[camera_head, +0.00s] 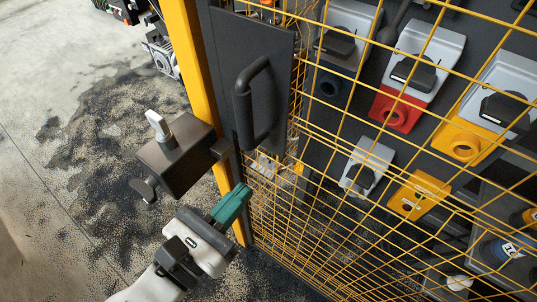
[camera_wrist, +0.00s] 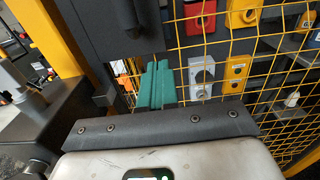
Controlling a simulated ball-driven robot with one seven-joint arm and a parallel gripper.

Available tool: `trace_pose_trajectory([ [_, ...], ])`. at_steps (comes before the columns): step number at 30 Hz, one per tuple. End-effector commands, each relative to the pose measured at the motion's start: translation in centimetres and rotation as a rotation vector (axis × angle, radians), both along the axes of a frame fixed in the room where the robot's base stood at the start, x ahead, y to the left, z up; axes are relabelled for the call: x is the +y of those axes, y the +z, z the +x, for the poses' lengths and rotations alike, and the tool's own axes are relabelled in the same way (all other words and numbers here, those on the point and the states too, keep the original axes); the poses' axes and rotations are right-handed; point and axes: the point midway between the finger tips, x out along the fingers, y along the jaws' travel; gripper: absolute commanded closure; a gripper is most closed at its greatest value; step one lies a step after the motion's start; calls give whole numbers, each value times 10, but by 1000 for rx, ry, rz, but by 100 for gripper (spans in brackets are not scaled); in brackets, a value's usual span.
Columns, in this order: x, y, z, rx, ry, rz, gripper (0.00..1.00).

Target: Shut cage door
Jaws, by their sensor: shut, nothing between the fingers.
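The cage door is a yellow wire mesh (camera_head: 330,160) with a dark plate (camera_head: 277,50) at its left side. A black bar handle (camera_head: 243,105) is fixed on the plate. The plate stands close beside a yellow post (camera_head: 184,45); I cannot tell whether the door is fully shut. A dark lock box (camera_head: 176,155) with a pale key-like lever sits at the post. My gripper (camera_head: 234,204) has green fingers, shut and empty, below the handle, near the plate's lower edge and the mesh. In the wrist view the fingers (camera_wrist: 157,85) point at the mesh; contact is unclear.
Behind the mesh, a dark panel carries several sockets, including a red one (camera_head: 396,108), a yellow one (camera_head: 463,147) and a small yellow one (camera_head: 418,194). Bottles stand at lower right. The stained concrete floor (camera_head: 60,150) left of the post is mostly clear. Machinery stands at the top left.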

Motion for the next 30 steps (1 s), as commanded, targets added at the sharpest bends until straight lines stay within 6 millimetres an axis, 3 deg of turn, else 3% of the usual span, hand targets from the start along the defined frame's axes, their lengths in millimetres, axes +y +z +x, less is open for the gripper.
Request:
trace_pose_trajectory([
  [9,-39,0,49,0,-4,1,100],
  [15,-52,0,67,1,-1,3,100],
  [30,-57,0,74,1,0,3,100],
])
